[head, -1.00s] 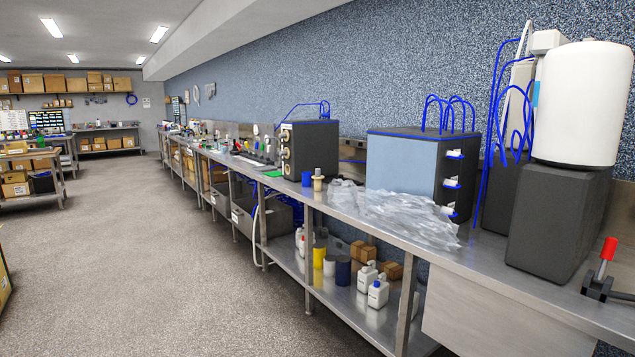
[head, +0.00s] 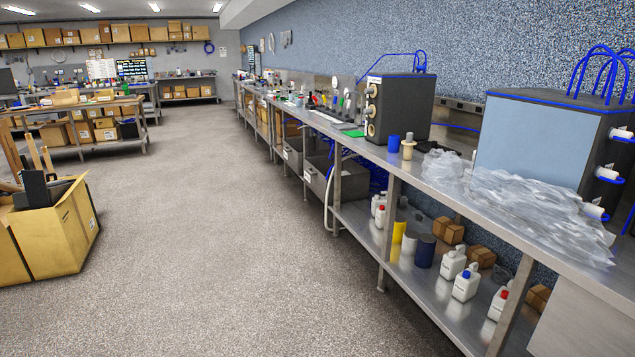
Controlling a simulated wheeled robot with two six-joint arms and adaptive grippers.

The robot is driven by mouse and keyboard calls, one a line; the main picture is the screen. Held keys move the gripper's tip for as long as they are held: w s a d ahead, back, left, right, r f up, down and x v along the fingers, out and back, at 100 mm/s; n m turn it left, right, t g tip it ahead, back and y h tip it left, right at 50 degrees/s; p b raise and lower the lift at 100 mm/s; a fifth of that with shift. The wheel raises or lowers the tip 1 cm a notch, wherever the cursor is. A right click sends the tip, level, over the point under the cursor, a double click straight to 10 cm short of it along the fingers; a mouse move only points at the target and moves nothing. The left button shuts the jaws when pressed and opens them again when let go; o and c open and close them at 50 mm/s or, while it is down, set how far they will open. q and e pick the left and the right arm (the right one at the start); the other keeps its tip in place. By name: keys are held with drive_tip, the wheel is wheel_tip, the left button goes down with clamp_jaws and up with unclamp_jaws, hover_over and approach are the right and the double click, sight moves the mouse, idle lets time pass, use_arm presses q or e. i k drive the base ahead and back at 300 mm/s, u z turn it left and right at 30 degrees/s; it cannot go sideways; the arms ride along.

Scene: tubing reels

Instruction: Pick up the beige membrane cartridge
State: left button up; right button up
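A small beige cylindrical piece (head: 408,147) with a narrower top stands upright on the steel bench (head: 437,180), near its front edge. It looks like the beige membrane cartridge. A blue cup (head: 393,144) stands just left of it, and a dark box with round fittings (head: 399,108) is behind it. Neither of my grippers shows in the head view.
Crumpled clear plastic (head: 540,212) covers the bench to the right, before a blue-grey box (head: 540,140). Bottles (head: 466,283) and small cartons stand on the lower shelf. A large cardboard box (head: 52,232) is on the floor at left. The floor between is clear.

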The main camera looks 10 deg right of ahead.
sight(409, 144)
drive_tip(key=z, duration=0.3)
drive_tip(key=i, duration=1.9)
drive_tip(key=z, duration=1)
drive_tip(key=i, duration=1.75)
drive_tip(key=z, duration=0.6)
